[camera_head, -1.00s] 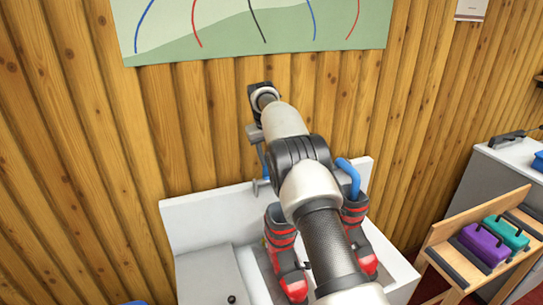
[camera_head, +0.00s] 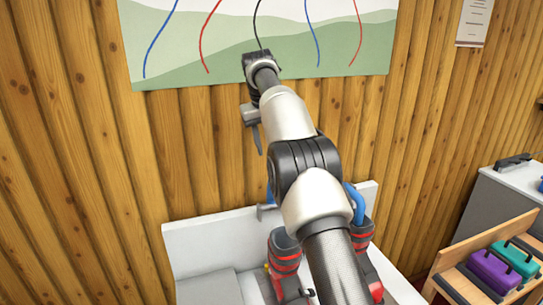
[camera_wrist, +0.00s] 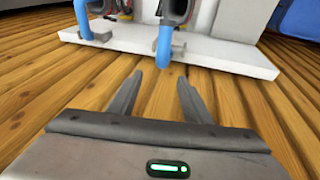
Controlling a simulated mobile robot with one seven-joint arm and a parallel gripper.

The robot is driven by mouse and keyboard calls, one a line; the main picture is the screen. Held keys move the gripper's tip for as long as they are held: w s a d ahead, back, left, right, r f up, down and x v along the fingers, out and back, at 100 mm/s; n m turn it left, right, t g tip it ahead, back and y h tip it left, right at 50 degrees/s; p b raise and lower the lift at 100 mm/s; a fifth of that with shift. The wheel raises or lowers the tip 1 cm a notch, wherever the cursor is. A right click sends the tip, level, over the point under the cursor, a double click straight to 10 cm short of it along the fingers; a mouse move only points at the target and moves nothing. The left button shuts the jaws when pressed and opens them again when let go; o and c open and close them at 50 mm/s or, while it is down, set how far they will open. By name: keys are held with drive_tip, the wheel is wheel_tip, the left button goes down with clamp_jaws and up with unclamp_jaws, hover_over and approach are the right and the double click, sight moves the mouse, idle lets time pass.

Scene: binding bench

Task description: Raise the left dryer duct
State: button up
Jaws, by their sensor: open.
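The left dryer duct, a blue tube, shows as a sliver (camera_head: 269,194) beside my arm in the head view, at the white bench's back edge. In the wrist view it seems to be the blue tube (camera_wrist: 164,45) beyond the fingertips, with a grey bracket at its side. My gripper (camera_head: 257,138) is above it near the wall, pointing down. Its two fingers (camera_wrist: 160,78) are apart with nothing between them, and clear of the duct. My arm hides much of the duct in the head view.
A second blue duct (camera_head: 356,203) stands to the right, also in the wrist view (camera_wrist: 82,18). Red and grey boots (camera_head: 285,258) are on the white bench (camera_head: 215,232). The plank wall (camera_head: 200,150) with a map panel (camera_head: 205,45) is close behind. Boxes (camera_head: 493,269) sit on a right-hand rack.

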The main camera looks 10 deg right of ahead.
drive_tip(key=shift+s+r, duration=0.15)
drive_tip(key=shift+r, duration=0.25)
